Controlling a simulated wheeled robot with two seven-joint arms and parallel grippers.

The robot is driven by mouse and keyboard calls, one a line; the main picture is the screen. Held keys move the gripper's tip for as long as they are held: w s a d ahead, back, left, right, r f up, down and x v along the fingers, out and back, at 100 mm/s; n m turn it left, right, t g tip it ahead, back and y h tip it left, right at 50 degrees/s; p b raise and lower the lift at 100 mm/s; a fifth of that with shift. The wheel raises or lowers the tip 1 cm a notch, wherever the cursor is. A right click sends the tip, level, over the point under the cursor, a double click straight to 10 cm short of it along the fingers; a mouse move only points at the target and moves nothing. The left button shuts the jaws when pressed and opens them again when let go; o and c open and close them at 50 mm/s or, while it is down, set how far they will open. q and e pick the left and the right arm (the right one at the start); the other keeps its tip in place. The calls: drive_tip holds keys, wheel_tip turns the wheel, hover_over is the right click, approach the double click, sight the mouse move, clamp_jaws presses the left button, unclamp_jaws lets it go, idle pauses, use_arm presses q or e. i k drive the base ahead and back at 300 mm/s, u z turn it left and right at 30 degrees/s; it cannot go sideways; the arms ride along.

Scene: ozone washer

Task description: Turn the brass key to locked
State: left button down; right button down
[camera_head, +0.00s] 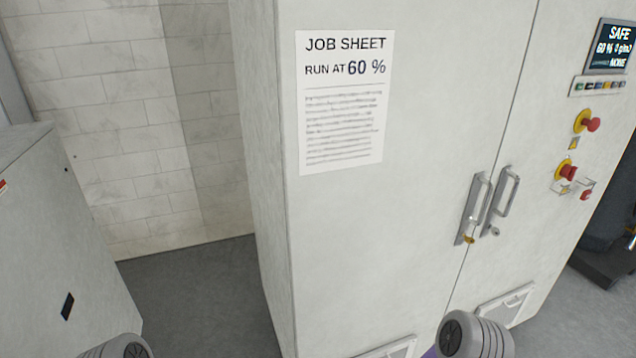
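The brass key (469,239) is a small brass-coloured piece at the foot of the left door handle (472,208) on the tall pale cabinet (420,120). It is too small to tell which way it is turned. A second handle (505,193) is on the right door, with a small round metal lock (494,231) below it. Both doors look closed. Neither of my grippers is in view; only rounded grey ribbed parts of my arms show at the bottom edge, apart from the key.
A job sheet (342,100) reading "RUN AT 60 %" is on the left door. A display (612,46) reading SAFE, a row of buttons (598,86) and red knobs (593,124) are at the right. A grey cabinet (50,230) stands at left, with bare floor (205,300) between.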

sight(470, 240)
drive_tip(key=z, duration=0.85)
drive_tip(key=i, duration=0.35)
drive_tip(key=u, duration=0.6)
